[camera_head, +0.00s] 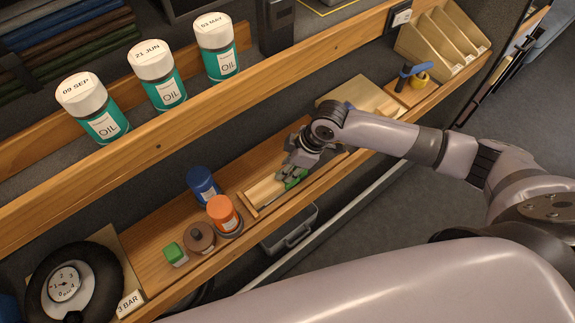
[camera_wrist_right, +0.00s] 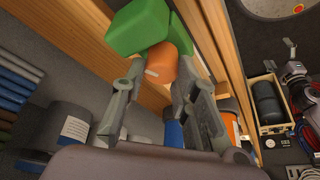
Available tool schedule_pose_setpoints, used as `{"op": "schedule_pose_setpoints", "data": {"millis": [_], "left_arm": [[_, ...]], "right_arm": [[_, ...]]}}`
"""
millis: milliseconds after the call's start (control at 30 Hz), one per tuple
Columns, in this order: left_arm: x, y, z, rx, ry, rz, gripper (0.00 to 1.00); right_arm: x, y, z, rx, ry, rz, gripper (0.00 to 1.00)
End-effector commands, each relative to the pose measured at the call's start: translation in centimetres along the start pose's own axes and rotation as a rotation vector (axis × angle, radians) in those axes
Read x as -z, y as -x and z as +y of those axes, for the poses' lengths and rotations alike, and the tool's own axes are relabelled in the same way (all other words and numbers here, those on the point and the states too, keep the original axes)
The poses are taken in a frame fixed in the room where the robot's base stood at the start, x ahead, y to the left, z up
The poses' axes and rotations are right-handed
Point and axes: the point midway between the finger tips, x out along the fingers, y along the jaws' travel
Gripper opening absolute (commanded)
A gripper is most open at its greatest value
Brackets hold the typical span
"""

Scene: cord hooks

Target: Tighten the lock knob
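My right gripper (camera_head: 291,172) reaches down to a wooden fixture (camera_head: 264,191) on the lower shelf, beside a green part (camera_head: 297,179) largely hidden by it. In the right wrist view, its two fingers (camera_wrist_right: 160,76) stand apart, on either side of a short orange cylinder (camera_wrist_right: 161,64), which may be the lock knob. A slim gap shows on the cylinder's left; contact on the right cannot be told. A rounded green block (camera_wrist_right: 137,27) is next to the cylinder. The head view does not show this orange cylinder. My left gripper is out of view.
On the shelf left of the fixture are a blue can (camera_head: 203,184), an orange can (camera_head: 222,211), a brown round piece (camera_head: 200,237) and a green block (camera_head: 175,254). Oil bottles (camera_head: 163,80) line the upper shelf.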

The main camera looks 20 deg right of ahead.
Motion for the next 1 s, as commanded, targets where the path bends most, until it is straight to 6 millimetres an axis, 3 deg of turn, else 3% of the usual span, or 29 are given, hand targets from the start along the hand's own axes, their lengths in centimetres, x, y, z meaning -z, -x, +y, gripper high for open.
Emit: {"op": "schedule_pose_setpoints", "data": {"millis": [267, 667, 1000], "left_arm": [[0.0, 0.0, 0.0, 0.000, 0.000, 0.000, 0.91], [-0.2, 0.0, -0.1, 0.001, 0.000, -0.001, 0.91], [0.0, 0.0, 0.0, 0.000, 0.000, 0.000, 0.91]], "right_arm": [[0.0, 0.0, 0.0, 0.000, 0.001, 0.000, 0.47], [0.0, 0.4, 0.1, -0.003, 0.000, 0.000, 0.47], [0.0, 5.0, 0.1, -0.003, 0.002, 0.001, 0.47]]}}
